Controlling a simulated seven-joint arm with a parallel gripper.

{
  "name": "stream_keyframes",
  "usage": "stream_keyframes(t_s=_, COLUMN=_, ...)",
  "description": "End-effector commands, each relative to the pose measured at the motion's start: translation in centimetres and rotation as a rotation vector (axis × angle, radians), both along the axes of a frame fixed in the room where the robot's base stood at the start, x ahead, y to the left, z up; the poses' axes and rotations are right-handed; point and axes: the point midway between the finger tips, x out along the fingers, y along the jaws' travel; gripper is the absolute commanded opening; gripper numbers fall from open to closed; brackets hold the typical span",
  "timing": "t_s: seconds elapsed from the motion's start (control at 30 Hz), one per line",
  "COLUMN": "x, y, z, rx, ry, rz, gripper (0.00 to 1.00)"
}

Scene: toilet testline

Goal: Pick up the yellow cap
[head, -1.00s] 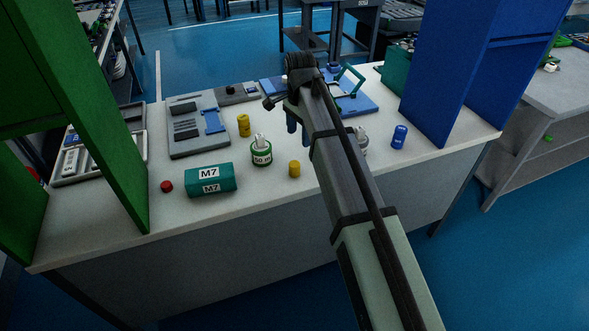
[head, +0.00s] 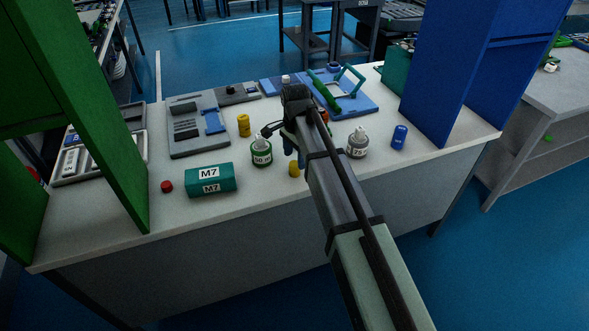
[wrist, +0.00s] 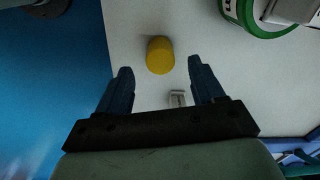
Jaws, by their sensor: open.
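The yellow cap (head: 294,169) stands near the front edge of the table, partly hidden by my gripper in the head view. In the wrist view the yellow cap (wrist: 160,55) lies just beyond the fingertips, between their lines. My gripper (wrist: 158,75) is open and empty, with its two blue fingers apart. In the head view my gripper (head: 294,147) is above and close to the cap; the exact gap cannot be told. A taller yellow cylinder (head: 243,125) stands farther back to the left.
A green-ringed 50 weight (head: 261,152) stands close left of the cap. A teal M7 box (head: 210,180) and a red cap (head: 167,186) lie farther left. A 75 weight (head: 357,145) and a blue cylinder (head: 399,136) stand right. Green and blue panels (head: 445,80) flank the table.

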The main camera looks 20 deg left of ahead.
Motion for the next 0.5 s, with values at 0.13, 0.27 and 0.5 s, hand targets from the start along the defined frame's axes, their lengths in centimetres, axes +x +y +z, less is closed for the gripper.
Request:
stream_keyframes(t_s=0.13, x=-0.2, y=0.1, z=-1.4, rx=-0.001, ry=0.002, rz=0.0, gripper=0.68)
stream_keyframes(t_s=0.27, x=-0.4, y=0.3, z=-3.1, rx=-0.001, ry=0.002, rz=0.0, gripper=0.68)
stream_keyframes(t_s=0.5, x=-0.4, y=0.3, z=-4.9, rx=0.0, ry=0.0, rz=0.0, gripper=0.68)
